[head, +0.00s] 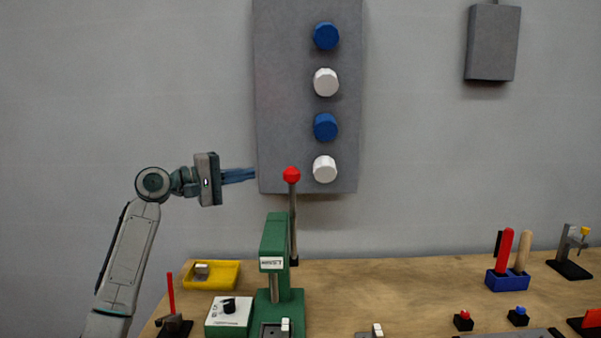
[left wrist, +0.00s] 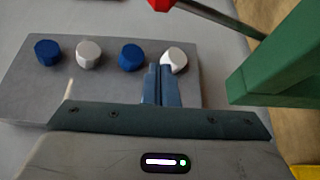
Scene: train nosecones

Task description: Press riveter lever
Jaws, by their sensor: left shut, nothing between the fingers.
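The green riveter (head: 272,262) stands on the wooden bench, left of the picture's middle. Its lever (head: 293,225) points upright and ends in a red knob (head: 292,175). In the left wrist view, part of the green body (left wrist: 280,65) shows at the right, with the lever (left wrist: 212,18) and part of the red knob (left wrist: 160,4) at the top edge. My left gripper (head: 252,174) is shut and empty. It is to the left of the red knob at about its height, apart from it; the gripper also shows in the left wrist view (left wrist: 160,72). My right gripper is not in view.
A grey wall panel (head: 285,100) with blue and white knobs hangs behind the lever. A yellow tray (head: 228,275), a box with a black dial (head: 229,312) and a blue tool holder (head: 507,282) stand on the bench (head: 400,285). The bench's middle is mostly clear.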

